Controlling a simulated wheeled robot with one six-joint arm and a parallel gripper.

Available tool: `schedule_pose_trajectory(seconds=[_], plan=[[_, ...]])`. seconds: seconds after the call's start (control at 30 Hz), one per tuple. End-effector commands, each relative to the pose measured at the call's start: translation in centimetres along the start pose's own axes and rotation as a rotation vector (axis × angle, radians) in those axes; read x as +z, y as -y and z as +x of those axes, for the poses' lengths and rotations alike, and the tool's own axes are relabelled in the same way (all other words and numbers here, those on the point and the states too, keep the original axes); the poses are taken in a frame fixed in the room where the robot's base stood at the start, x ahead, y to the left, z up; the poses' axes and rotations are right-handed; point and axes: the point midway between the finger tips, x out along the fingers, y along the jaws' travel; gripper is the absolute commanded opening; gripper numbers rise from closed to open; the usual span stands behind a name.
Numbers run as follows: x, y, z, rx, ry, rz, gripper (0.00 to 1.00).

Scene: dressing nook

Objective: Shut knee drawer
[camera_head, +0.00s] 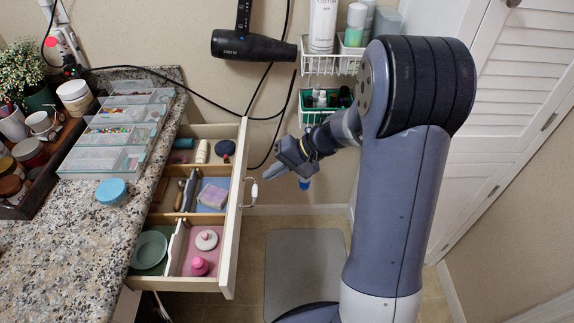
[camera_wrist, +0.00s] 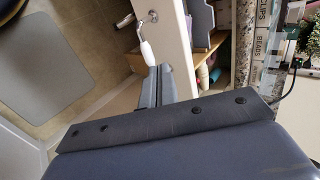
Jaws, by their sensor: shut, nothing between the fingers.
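The knee drawer (camera_head: 233,210) is pulled out from under the granite counter (camera_head: 105,235), with its compartments in view. It holds a green bowl, a pink bottle, a sponge, brushes and other small items. A white handle (camera_head: 252,191) is on its front. My gripper (camera_head: 303,183) is to the right of the drawer front, apart from the handle in the head view, and is shut and empty. In the wrist view, the shut fingers (camera_wrist: 158,72) point toward the drawer front (camera_wrist: 175,48), and the handle (camera_wrist: 147,52) shows just beyond them.
Clear organizer boxes (camera_head: 115,133), a blue-lidded jar (camera_head: 112,191) and a wooden tray of jars stand on the counter. A hair dryer (camera_head: 253,46) and wire baskets (camera_head: 325,62) hang on the wall. A grey mat (camera_head: 305,270) lies on the floor. A louvered door (camera_head: 515,100) is at right.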

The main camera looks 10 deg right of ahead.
Motion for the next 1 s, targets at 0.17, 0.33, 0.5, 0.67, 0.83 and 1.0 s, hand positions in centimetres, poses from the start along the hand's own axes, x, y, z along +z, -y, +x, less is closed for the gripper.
schedule_pose_trajectory(seconds=[0.17, 0.33, 0.5, 0.67, 0.83, 1.0], plan=[[0.1, 0.5, 3.5, 0.001, 0.003, -0.002, 0.0], [0.0, 2.0, 5.0, 0.001, 0.002, -0.002, 0.0], [0.0, 2.6, 5.6, 0.001, 0.0, -0.001, 0.0], [0.0, 2.7, 5.7, 0.001, 0.0, 0.0, 0.0], [0.0, 2.7, 5.6, 0.001, 0.0, 0.0, 0.0], [0.0, 3.1, 6.1, 0.001, 0.001, -0.001, 0.0]])
